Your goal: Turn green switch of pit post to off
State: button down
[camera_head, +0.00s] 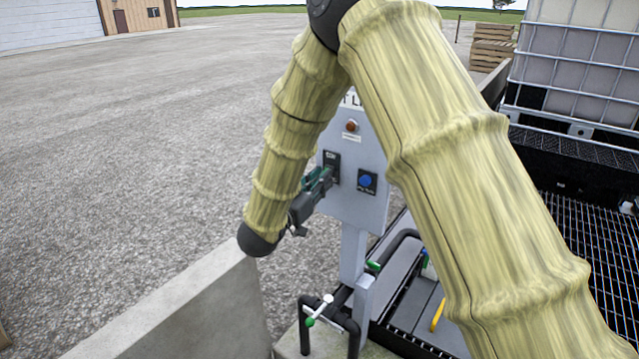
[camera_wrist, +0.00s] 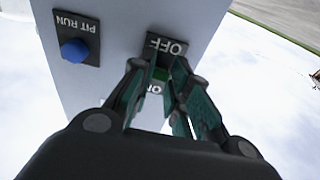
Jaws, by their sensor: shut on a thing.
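The pit post is a grey panel (camera_head: 359,209) on a pole, ahead of me between my arm links. Its green switch (camera_wrist: 160,74) sits on a black plate (camera_wrist: 168,45) marked OFF and ON. In the wrist view, which shows the lettering upside down, OFF is above the switch and ON below it. My gripper (camera_head: 325,177) is at the plate, with its fingers (camera_wrist: 158,70) closed around the switch from both sides. The fingers cover most of the switch, so I cannot tell which way it is turned.
A blue knob (camera_head: 365,181) marked PIT RUN (camera_wrist: 74,51) is beside the switch. An amber lamp (camera_head: 351,126) is higher on the panel. Black pipes with a green-tipped valve handle (camera_head: 318,311) stand below. A concrete wall (camera_head: 180,318) is at lower left; open gravel lies beyond.

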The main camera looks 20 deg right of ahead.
jog(key=shift+f, duration=0.1)
jog(key=c, duration=1.4)
grip_release()
jog(key=shift+o, duration=0.2)
jog(key=shift+a, duration=0.1)
jog(key=v, duration=1.2)
